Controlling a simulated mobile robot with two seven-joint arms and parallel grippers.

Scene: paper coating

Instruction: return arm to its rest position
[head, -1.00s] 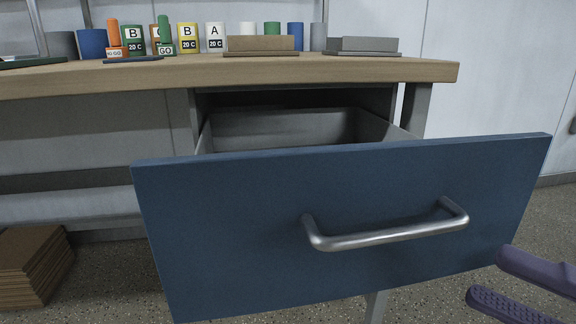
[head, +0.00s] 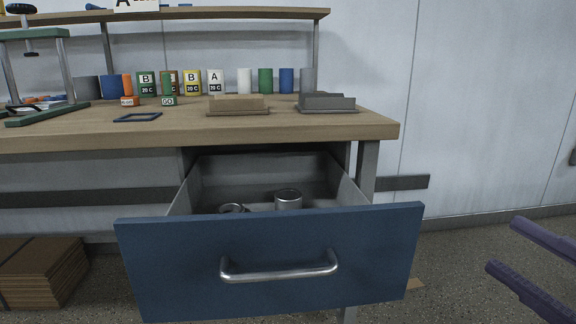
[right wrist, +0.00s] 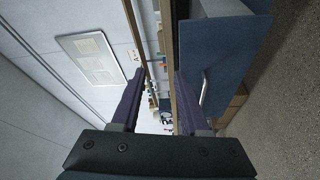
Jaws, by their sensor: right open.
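My right gripper (head: 515,250) is at the right edge of the head view, its two purple fingers apart and empty. It also shows in the right wrist view (right wrist: 155,98), open with nothing between the fingers. It is to the right of the blue drawer front (head: 290,240) and apart from its metal handle (head: 279,272). The drawer stands pulled out, with a metal can (head: 288,200) and another round metal item (head: 232,208) inside. The handle (right wrist: 203,88) also shows in the right wrist view. My left gripper is not in view.
The wooden bench (head: 320,125) carries several labelled cups, a tan block (head: 238,103) and a grey block (head: 327,101). A green press frame (head: 45,117) stands at left. Stacked brown boards (head: 45,275) lie on the floor.

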